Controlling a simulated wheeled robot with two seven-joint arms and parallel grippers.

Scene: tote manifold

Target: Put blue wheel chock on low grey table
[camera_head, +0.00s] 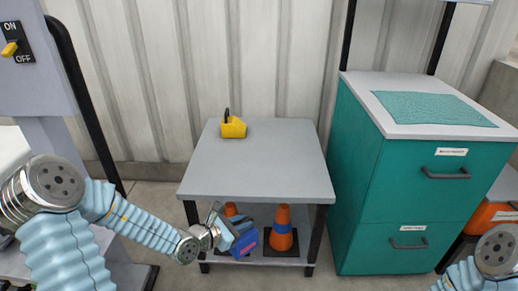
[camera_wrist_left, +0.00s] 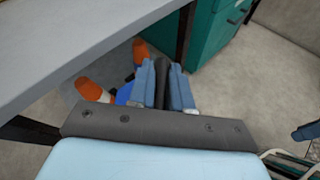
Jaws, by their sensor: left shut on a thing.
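The low grey table (camera_head: 262,178) stands in the middle of the head view, with a lower shelf under its top. My left gripper (camera_head: 228,238) is at the table's front left, below the level of the top. It is shut on the dark handle (camera_wrist_left: 162,75) of the blue wheel chock (camera_head: 245,243). The chock's bright blue body (camera_wrist_left: 125,93) is mostly hidden behind the fingers in the left wrist view. I cannot tell whether it touches the shelf. My right gripper is not in view.
A yellow wheel chock (camera_head: 233,129) with a black handle sits at the back left of the tabletop; the rest is clear. Orange cones (camera_head: 283,222) stand on the lower shelf. A teal drawer cabinet (camera_head: 400,205) stands right of the table.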

